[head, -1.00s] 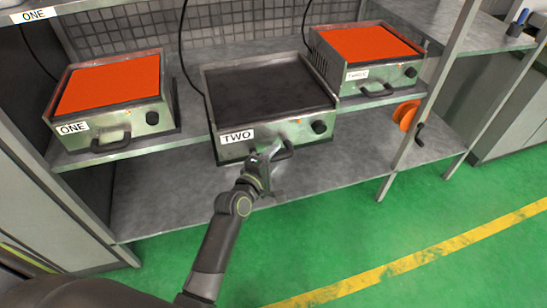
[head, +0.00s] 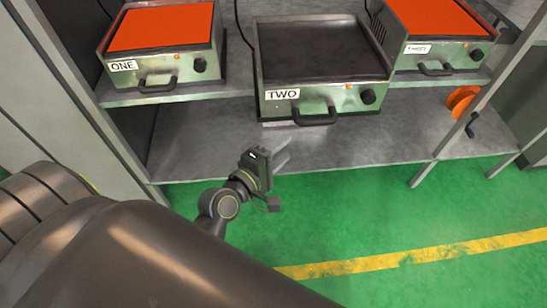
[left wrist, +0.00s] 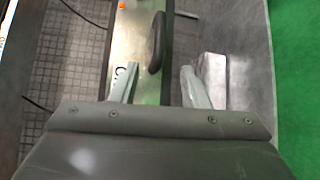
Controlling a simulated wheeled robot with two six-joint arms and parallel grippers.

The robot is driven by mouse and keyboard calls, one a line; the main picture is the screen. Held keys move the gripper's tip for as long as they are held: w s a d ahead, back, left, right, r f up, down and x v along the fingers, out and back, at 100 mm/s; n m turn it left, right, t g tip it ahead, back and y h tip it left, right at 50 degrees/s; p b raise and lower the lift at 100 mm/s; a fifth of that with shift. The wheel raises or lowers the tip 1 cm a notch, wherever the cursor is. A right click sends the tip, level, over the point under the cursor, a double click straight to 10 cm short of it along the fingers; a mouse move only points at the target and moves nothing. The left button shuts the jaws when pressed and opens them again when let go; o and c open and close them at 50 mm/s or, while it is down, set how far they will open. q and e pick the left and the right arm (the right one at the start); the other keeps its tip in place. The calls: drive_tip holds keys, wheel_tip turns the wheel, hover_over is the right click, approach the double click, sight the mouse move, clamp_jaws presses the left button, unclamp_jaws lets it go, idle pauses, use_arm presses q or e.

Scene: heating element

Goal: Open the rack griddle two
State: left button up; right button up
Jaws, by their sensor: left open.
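Griddle two (head: 320,55) sits mid-rack, a silver box with a dark flat top, a TWO label, a knob and a black front handle (head: 315,118). It juts further forward than its neighbours. My left gripper (head: 284,152) is open and empty, below and left of the handle and apart from it. In the left wrist view its two fingers (left wrist: 158,82) are spread, with the black handle (left wrist: 155,43) ahead between them in the picture. The griddle's front panel (left wrist: 127,45) shows there too, its label partly hidden by a finger. My right gripper is not in view.
Griddle one (head: 160,30) stands left and griddle three (head: 440,25) right, both with orange tops. The lower shelf (head: 370,140) is mostly bare. An orange round object (head: 462,102) is near the right post. Green floor (head: 400,220) in front is clear.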

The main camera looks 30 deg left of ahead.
use_arm(q)
drive_tip(key=shift+v, duration=1.3)
drive_tip(key=s+a+f+m+g+y+p, duration=0.1)
drive_tip(key=s+f+m+g, duration=0.2)
drive_tip(key=f, duration=0.8)
drive_tip(key=s+a+f+m+g+y, duration=0.1)
drive_tip(key=s+a+f+m+g, duration=0.15)
drive_tip(key=f, duration=0.95)
drive_tip(key=s+a+f+m+g+y+p, duration=0.1)
drive_tip(key=s+f+m+g, duration=0.25)
drive_tip(key=f, duration=0.75)
drive_tip(key=s+a+f+m+g, duration=0.2)
drive_tip(key=s+f, duration=0.2)
drive_tip(key=s, duration=0.4)
drive_tip(key=s+a+f+m+g+p, duration=0.1)
drive_tip(key=s+a+f+m+g, duration=0.1)
drive_tip(key=s+f, duration=0.3)
drive_tip(key=s+a+f+m+g+y, duration=0.1)
drive_tip(key=s+a+f+m, duration=0.1)
drive_tip(key=s, duration=0.9)
wheel_tip(320, 180, down, 3)
drive_tip(key=shift+r+m+g, duration=0.2)
drive_tip(key=shift+m+g, duration=0.2)
drive_tip(key=shift+m, duration=0.5)
drive_tip(key=shift+a, duration=0.1)
